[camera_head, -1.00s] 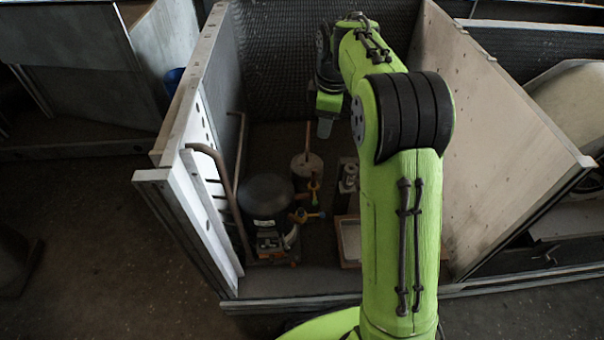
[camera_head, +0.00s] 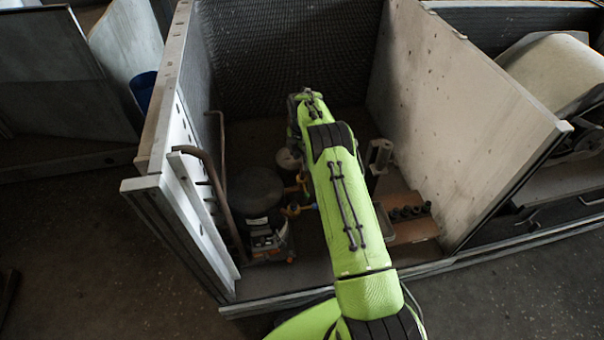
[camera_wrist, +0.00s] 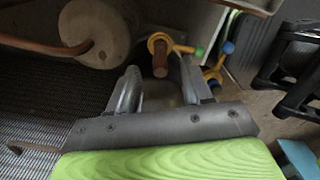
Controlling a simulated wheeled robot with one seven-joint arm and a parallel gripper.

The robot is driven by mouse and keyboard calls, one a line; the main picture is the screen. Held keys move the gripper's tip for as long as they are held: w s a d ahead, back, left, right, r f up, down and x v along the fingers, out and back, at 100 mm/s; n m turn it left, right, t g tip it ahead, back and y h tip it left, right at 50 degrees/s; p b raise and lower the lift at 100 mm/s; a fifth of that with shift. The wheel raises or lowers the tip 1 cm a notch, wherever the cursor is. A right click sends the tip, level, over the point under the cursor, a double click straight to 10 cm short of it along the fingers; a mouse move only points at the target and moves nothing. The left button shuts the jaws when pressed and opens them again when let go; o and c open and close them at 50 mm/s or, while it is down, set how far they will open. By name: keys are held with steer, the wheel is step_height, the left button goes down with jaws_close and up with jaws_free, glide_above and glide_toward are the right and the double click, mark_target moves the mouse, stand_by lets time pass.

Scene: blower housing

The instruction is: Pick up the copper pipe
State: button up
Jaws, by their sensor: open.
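A copper-coloured pipe (camera_wrist: 160,58) shows in the wrist view almost end-on, between and slightly beyond my fingertips. A ring-shaped yellow-orange fitting (camera_wrist: 156,40) lies close behind its end. My gripper (camera_wrist: 160,74) is open, one finger on each side of the pipe in the picture; I cannot tell whether either touches it. In the head view my arm hides the gripper and the upright pipe. The tan cylinder (camera_head: 288,158) shows partly beside the arm.
Valves with blue and yellow handles (camera_head: 298,209) stand near a black compressor (camera_head: 257,190). Bent brown pipes (camera_head: 215,190) run along the left panel (camera_head: 190,190). A wooden board with dark fittings (camera_head: 410,225) lies right of my arm. The right wall (camera_head: 460,120) bounds the bay.

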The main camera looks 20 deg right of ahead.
mark_target(302, 171)
step_height(302, 171, down, 5)
steer(key=shift+f+b, duration=0.15)
steer(key=shift+b, duration=0.95)
jaws_close()
